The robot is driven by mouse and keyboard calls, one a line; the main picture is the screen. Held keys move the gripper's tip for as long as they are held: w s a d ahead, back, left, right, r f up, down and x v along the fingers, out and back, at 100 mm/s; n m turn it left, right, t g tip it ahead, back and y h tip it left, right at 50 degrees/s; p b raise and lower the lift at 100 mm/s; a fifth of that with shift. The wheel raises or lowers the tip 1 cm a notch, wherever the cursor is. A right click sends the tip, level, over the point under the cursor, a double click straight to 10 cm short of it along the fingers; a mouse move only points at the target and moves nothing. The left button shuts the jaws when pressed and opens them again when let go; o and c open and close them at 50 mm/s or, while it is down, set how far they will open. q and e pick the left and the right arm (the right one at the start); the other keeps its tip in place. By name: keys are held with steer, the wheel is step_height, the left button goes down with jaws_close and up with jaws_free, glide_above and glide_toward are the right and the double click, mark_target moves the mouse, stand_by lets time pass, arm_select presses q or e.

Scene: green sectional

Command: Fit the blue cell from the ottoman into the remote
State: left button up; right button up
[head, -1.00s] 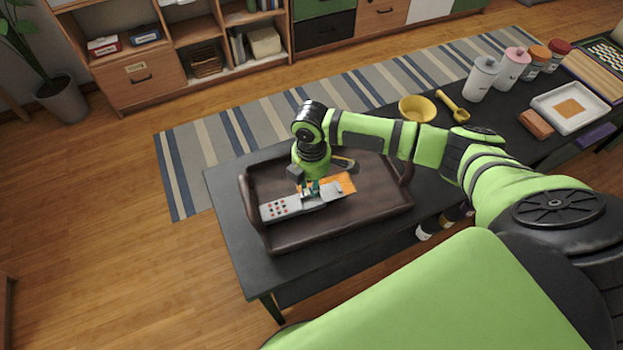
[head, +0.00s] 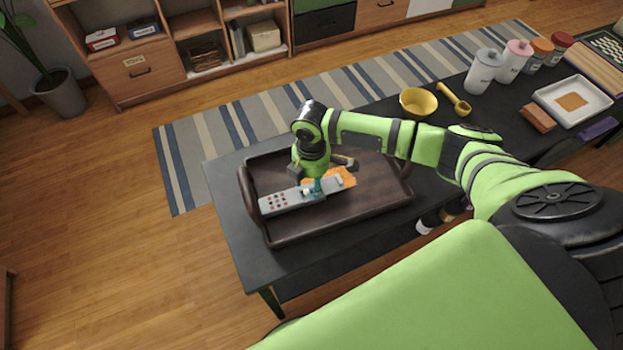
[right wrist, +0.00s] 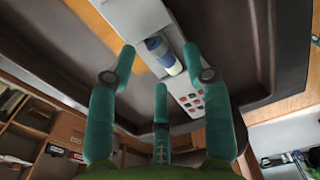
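The grey remote (head: 285,200) with red buttons lies in a dark brown tray (head: 385,212) on a black table. It also shows in the right wrist view (right wrist: 188,80). The blue cell (right wrist: 166,60), with a pale band, lies lengthwise at the remote's open bay. I cannot tell whether it is fully seated. My right gripper (head: 312,188) is just above the remote. Its teal fingers are spread around the cell, with visible gaps to it in the right wrist view. My left gripper is out of view, and I cannot make out a separate ottoman.
An orange patch (head: 346,183) lies in the tray beside the remote. A yellow bowl (head: 418,102), yellow scoop (head: 455,99), bottles (head: 484,72) and a white tray (head: 595,96) stand to the right on the table. The tray's raised walls surround the remote.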

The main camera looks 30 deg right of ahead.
step_height(320, 180, up, 12)
stand_by(0.7)
stand_by(0.7)
